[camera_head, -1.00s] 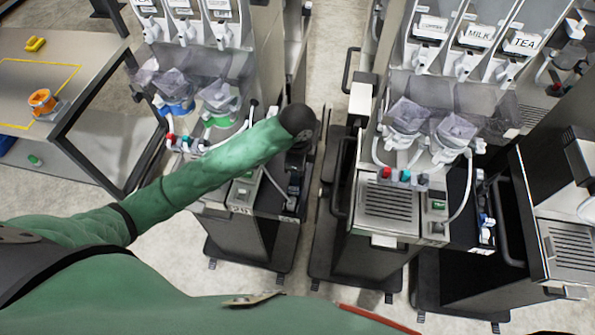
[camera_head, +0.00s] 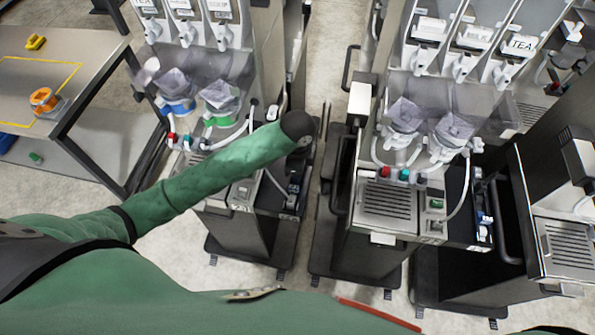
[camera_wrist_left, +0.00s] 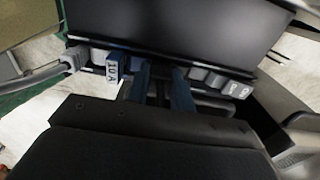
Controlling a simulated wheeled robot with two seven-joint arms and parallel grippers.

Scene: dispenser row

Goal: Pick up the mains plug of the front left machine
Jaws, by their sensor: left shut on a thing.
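The left machine (camera_head: 240,205) has blue and green collars under its hoppers and a dark ledge at its right side. A small strip with blue and white parts (camera_head: 293,188) shows on that ledge. My left arm reaches over the machine, and its wrist hides most of the gripper in the head view. In the left wrist view my left gripper (camera_wrist_left: 160,88) has its two blue fingers closed on a dark piece, taken as the mains plug, mostly hidden between them. Beside it are a block marked 10A (camera_wrist_left: 113,68) and a grey connector with a cable (camera_wrist_left: 74,60). My right gripper is not in view.
Grey blocks (camera_wrist_left: 205,77) and a white-labelled block (camera_wrist_left: 237,90) stand right of the fingers. A dark panel (camera_wrist_left: 180,28) rises beyond them. A second machine (camera_head: 385,205) stands right across a narrow gap. A table (camera_head: 90,85) stands left.

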